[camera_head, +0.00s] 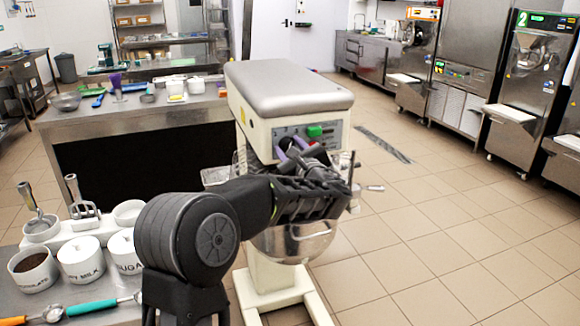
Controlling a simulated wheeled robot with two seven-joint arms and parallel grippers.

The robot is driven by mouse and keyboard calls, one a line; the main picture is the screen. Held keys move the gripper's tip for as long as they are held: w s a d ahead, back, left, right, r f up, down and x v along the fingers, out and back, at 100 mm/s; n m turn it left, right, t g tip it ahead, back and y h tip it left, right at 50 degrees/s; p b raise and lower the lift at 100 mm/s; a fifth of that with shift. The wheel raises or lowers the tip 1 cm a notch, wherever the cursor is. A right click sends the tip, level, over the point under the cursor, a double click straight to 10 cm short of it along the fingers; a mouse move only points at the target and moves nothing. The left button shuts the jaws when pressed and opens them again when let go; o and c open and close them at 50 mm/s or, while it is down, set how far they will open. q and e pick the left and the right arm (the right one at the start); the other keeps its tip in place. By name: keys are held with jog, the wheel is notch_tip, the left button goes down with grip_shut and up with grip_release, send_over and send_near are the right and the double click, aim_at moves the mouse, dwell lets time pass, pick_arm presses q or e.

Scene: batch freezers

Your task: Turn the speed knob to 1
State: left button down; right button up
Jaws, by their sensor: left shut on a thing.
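A large cream and grey mixer (285,88) stands on the floor in the middle of the camera_head view. Its front control panel (280,132) carries a green button (314,131). A dark speed knob (291,142) shows at the panel between the fingers of my left gripper (291,147). The gripper is shut on the knob. My left arm comes in from the lower left and hides the lower panel and part of the mixer's front. The knob's markings are too small to read. My right gripper is not in view.
A metal bowl (292,243) hangs under my left arm at the mixer. A counter (60,123) with utensils stands behind left. White containers (80,260) stand on the near left counter. Batch freezers (530,80) line the right wall. Tiled floor (450,220) at right is clear.

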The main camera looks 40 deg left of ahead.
pick_arm(q)
jog(key=n+b, duration=0.3)
jog(key=b, duration=0.2)
jog(key=n+b, duration=0.4)
jog(key=b, duration=0.2)
jog(key=n+b, duration=0.4)
jog(key=b, duration=0.2)
jog(key=shift+s+f, duration=0.1)
jog(key=shift+f, duration=0.3)
jog(key=shift+r+n+b, duration=0.15)
jog(key=shift+n+b, duration=1)
jog(key=shift+n, duration=0.15)
jog(key=c, duration=1)
grip_release()
jog(key=shift+c, duration=0.2)
jog(key=shift+r, duration=0.1)
jog(key=b+v, duration=0.1)
jog(key=v, duration=0.6)
jog(key=shift+s+d, duration=0.25)
jog(key=shift+d, duration=0.1)
